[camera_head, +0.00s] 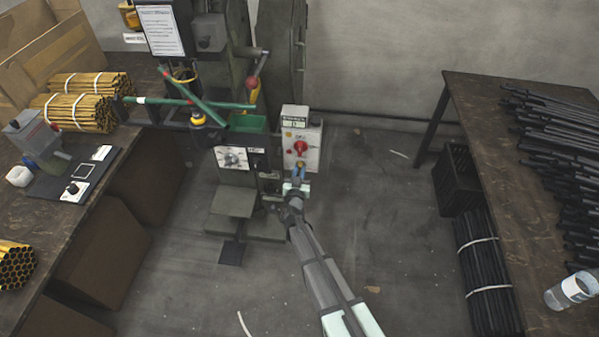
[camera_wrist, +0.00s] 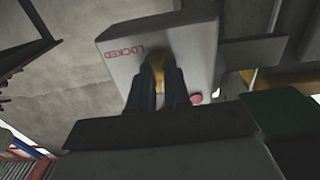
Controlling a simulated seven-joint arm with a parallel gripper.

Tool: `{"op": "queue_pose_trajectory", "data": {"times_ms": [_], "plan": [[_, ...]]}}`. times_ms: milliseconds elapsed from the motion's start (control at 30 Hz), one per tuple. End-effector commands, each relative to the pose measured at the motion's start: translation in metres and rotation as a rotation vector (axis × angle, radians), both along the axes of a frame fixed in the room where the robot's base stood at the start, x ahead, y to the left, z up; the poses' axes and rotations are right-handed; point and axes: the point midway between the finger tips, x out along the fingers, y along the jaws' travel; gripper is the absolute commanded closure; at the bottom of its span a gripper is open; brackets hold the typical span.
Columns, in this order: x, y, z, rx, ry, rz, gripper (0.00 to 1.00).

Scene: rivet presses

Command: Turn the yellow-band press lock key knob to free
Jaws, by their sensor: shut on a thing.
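The lock key knob (camera_wrist: 158,62) is a yellow-brown piece on the face of a pale box (camera_wrist: 187,50). The word LOCKED shows upside down beside it in the wrist view. My gripper (camera_wrist: 160,75) is shut on the knob, with one dark finger on each side. The fingers hide much of the knob, so its exact angle cannot be told. In the head view my gripper (camera_head: 299,172) reaches the lower part of the grey control box (camera_head: 315,150) on the press (camera_head: 226,70). A red knob (camera_head: 300,148) sits just above the gripper.
A white dial panel (camera_head: 232,158) is left of the control box. Green bars (camera_head: 180,101) stick out from the press to the left. A workbench (camera_head: 130,75) with bundled yellow tubes (camera_head: 75,112) stands left. A table with black rods (camera_head: 555,140) stands right. Floor between is mostly clear.

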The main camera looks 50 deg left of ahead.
Motion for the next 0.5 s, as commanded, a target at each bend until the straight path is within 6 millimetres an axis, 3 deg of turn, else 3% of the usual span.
{"op": "queue_pose_trajectory", "data": {"times_ms": [433, 467, 500], "plan": [[0.0006, 0.0002, 0.0007, -0.008, -0.011, -0.001, 1.00], [0.0006, 0.0004, 0.0007, -0.008, -0.011, -0.001, 0.82], [0.0006, 0.0003, 0.0007, -0.007, -0.010, -0.001, 0.78]]}}
